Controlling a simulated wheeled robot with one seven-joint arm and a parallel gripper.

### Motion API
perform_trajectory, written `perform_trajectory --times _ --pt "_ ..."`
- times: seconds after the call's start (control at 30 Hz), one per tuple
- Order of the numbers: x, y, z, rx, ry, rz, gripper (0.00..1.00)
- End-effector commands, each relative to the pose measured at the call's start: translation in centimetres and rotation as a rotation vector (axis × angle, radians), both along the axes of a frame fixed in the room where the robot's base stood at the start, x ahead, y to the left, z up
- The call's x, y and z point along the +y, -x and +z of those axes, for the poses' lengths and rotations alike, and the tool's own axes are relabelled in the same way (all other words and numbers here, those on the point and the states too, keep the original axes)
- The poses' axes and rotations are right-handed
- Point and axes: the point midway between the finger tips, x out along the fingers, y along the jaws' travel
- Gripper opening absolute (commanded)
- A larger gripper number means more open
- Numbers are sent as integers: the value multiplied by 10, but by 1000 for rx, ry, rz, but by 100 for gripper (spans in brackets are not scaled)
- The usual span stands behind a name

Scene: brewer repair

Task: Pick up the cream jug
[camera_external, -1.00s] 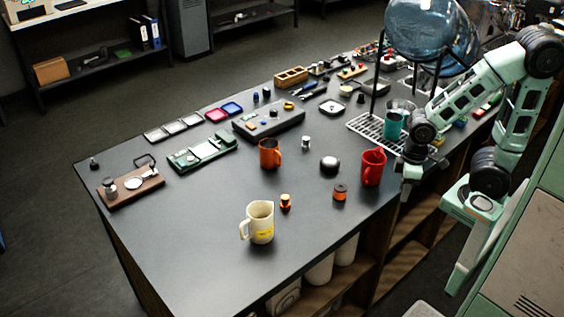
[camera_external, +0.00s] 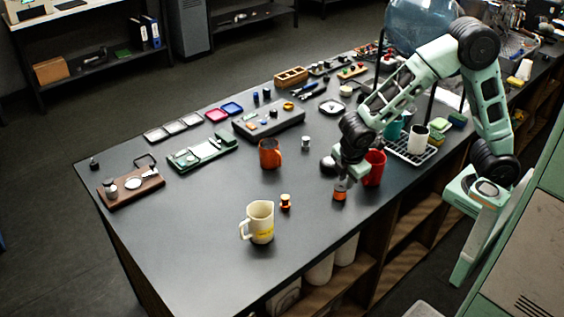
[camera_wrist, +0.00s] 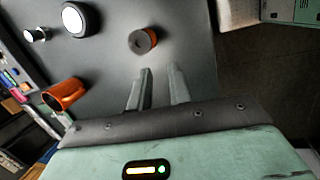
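The cream jug (camera_external: 261,222) stands upright near the front edge of the dark workbench, with its handle to the left and a yellow mark low on its side. It is not in the wrist view. My gripper (camera_external: 343,181) is to the right of the jug and apart from it, over a small orange-and-black spool (camera_external: 340,194). In the wrist view my gripper (camera_wrist: 160,70) has its two fingers apart with nothing between them. The spool (camera_wrist: 143,40) lies just beyond the fingertips there.
A red mug (camera_external: 375,168) stands close right of my gripper, and a dark round object (camera_external: 328,164) is behind it. An orange mug (camera_external: 270,154) and a small orange-topped piece (camera_external: 286,202) are near the jug. The workbench (camera_external: 190,245) is clear left of the jug.

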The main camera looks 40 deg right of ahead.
Motion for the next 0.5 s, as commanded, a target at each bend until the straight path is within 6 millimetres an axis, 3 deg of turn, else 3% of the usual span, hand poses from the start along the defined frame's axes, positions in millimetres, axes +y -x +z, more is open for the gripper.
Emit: perform_trajectory --times 0.1,0.3,0.5 --pt "48 -38 -3 -93 141 254 20" --pt "138 -87 -5 -316 430 678 20" --pt "233 -94 5 -563 710 1015 20"
